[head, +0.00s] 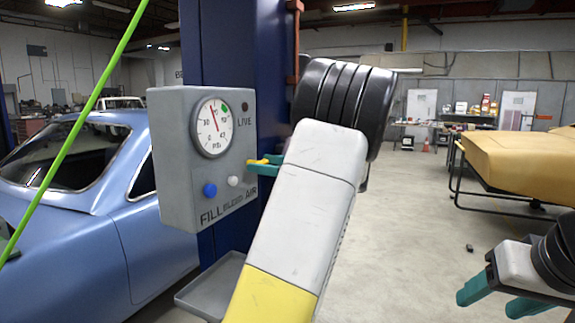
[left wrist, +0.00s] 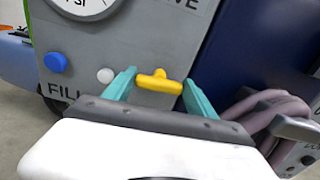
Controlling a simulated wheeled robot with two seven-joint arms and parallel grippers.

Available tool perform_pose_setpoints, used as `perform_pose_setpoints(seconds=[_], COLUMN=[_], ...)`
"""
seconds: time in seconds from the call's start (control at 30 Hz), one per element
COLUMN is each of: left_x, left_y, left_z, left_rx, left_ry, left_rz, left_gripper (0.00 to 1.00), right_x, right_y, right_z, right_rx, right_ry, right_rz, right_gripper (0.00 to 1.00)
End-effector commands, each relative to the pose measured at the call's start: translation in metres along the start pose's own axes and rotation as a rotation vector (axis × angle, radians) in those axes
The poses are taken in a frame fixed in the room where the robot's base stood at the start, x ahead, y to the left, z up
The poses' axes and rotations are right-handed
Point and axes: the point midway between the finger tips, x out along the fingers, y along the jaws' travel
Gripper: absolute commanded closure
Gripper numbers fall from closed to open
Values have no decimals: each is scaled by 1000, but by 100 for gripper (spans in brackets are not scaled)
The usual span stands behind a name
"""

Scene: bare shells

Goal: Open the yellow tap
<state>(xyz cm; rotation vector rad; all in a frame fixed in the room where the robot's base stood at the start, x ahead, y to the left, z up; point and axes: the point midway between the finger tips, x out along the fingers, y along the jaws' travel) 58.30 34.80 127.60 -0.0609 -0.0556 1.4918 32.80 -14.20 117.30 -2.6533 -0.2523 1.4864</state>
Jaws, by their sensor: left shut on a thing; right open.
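The yellow tap (left wrist: 158,82) is on the front of a grey panel box (head: 176,150), at its right side. In the head view my left gripper (head: 264,166) is at the box's right edge, and only a bit of yellow shows there; my forearm hides part of the blue post behind. My right gripper (head: 502,298) is open and empty at the lower right, away from the box.
A pressure gauge (head: 212,127), a blue button (head: 210,190) and a white button (head: 233,181) are on the box. A grey tray (head: 212,284) is below. A coiled hose (left wrist: 268,112) is at the right of the wrist view. A blue car (head: 70,215) stands left. Open floor lies right.

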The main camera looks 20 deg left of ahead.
Motion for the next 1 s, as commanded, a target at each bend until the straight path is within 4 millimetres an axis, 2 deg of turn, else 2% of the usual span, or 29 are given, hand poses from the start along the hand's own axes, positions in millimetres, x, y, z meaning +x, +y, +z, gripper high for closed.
perform_pose_setpoints(seconds=[0.27, 1.0], left_x=[0, 0], left_y=[1, 5], left_z=[0, -2], left_rx=[-204, -907], left_ry=[0, -1], left_rz=[0, -1], left_gripper=[75, 75], right_x=[0, 0], right_y=[0, 0], right_z=[0, 0], right_rx=[0, 0], right_ry=[0, 0], right_rz=[0, 0], right_gripper=[41, 41])
